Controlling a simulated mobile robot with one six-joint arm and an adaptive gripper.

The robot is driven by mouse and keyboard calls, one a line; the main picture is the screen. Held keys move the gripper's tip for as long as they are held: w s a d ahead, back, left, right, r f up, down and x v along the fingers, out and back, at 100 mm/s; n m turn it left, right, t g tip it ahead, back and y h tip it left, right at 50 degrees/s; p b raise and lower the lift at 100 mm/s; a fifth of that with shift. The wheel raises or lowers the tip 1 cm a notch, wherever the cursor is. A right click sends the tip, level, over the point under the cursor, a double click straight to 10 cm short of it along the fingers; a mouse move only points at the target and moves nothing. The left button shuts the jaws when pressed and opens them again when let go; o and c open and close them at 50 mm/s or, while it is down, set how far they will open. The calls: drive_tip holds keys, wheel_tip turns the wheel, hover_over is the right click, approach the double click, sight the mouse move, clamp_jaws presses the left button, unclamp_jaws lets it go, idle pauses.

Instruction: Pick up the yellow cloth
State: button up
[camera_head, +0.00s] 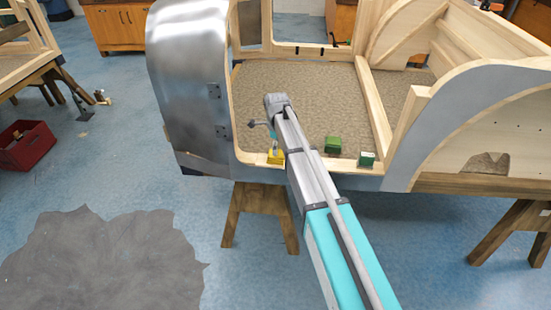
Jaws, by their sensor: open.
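The yellow cloth (276,160) is a small yellow block-like shape on the front edge of the wooden bodyframe's floor, just left of my arm. My arm reaches in from the bottom right, and its end bends down over that edge. My gripper (271,147) is small in view, open, and close above the cloth. The arm partly hides this area, and I cannot tell whether the fingers touch the cloth.
A green block (333,145) and a green-and-white block (367,160) sit on the bodyframe to the right of my arm. A curved metal panel (187,90) rises at left. Wooden trestles (262,208) support the frame. A red crate (24,144) stands on the floor at far left.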

sight(277, 157)
drive_tip(key=shift+s+f+b, duration=0.1)
drive_tip(key=shift+f+b, duration=2.1)
drive_tip(key=shift+f, duration=0.15)
drive_tip(key=c, duration=0.8)
